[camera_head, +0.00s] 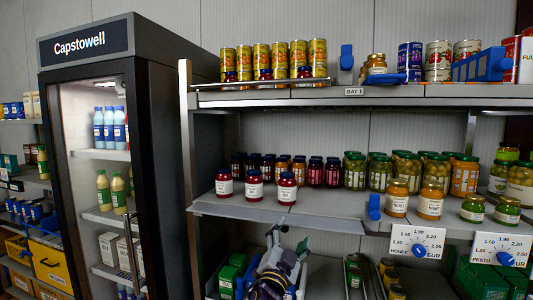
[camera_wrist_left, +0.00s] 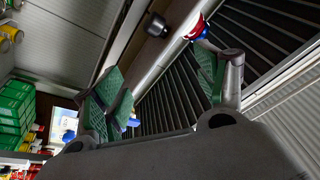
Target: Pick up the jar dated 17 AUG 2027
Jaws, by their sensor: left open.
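Three dark red jars with white labels stand along the front of the middle shelf in the head view: a left jar (camera_head: 224,183), a middle jar (camera_head: 254,186) and a right jar (camera_head: 287,189). The dates on their labels are too small to read, so I cannot tell which is dated 17 AUG 2027. My left gripper (camera_head: 288,243) is below the shelf's front edge, under the right jar and apart from it. In the left wrist view, its green-padded fingers (camera_wrist_left: 162,85) are spread with nothing held between them. My right gripper is not in view.
The middle shelf (camera_head: 240,208) also carries rows of jars behind, with honey jars (camera_head: 397,198) to the right. The upper shelf (camera_head: 300,95) holds cans and jars. A dark fridge (camera_head: 160,150) stands left. Green boxes (camera_head: 232,275) lie below, beside my gripper.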

